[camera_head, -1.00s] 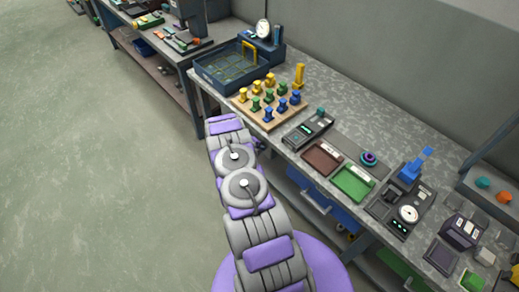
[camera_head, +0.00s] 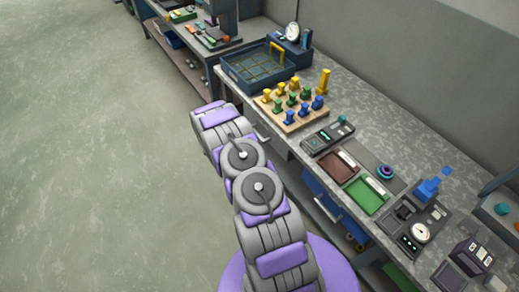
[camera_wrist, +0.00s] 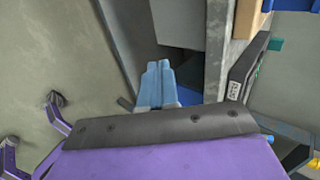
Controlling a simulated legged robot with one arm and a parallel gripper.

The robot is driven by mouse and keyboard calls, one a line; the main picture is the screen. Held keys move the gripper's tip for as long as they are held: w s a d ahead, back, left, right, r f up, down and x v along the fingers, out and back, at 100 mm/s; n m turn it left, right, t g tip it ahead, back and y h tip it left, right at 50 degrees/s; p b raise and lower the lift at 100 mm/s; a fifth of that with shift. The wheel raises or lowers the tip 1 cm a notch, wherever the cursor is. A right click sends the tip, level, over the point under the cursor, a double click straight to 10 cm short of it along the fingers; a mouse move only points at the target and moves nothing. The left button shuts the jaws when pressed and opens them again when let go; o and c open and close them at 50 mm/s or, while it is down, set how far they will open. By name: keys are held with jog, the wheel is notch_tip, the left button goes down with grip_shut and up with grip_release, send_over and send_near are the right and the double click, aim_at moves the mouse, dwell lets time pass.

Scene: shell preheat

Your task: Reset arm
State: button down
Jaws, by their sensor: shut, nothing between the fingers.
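My gripper (camera_wrist: 157,85) shows in the wrist view as two pale blue fingers side by side, shut with nothing between them. It points past the workbench edge toward the dark space below. In the head view my purple and grey arm is folded over my base, left of the workbench (camera_head: 385,123). The gripper itself is mostly hidden behind the arm there, so its fingertips cannot be made out.
The bench holds a blue-grey basket (camera_head: 250,72), a wooden peg board (camera_head: 290,118) with coloured pegs, a brown tray (camera_head: 337,167), a green tray (camera_head: 368,194) and a gauge device (camera_head: 420,232). A second bench (camera_head: 207,55) stands beyond. Open floor (camera_head: 90,150) lies left.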

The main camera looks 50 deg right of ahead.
jog(key=s+a+r+m+y, duration=0.15)
jog(key=a+r+m, duration=0.35)
jog(key=r, duration=0.5)
jog(key=s+a+r+m+g, duration=0.1)
jog(key=s+a+r+m, duration=0.15)
jog(key=r+m, duration=0.55)
jog(key=s+a+r+m+y, duration=0.15)
jog(key=a+r+m, duration=0.25)
jog(key=r, duration=0.7)
jog(key=s+a+r+m+y, duration=0.2)
jog(key=s+a+m, duration=0.3)
jog(key=s+a, duration=0.3)
jog(key=s+a+r+m+t+y+b, duration=0.1)
jog(key=s+a+r+m+y, duration=0.1)
jog(key=s+a+r+m, duration=0.3)
jog(key=s+a+r+m+y+b, duration=0.1)
jog(key=s+a+r+m, duration=0.3)
jog(key=s+a, duration=0.6)
jog(key=a+m+y, duration=0.1)
jog(key=a+m, duration=0.1)
jog(key=a, duration=0.1)
jog(key=shift+s+a, duration=0.15)
jog(key=shift+s, duration=0.15)
jog(key=shift+a, duration=0.15)
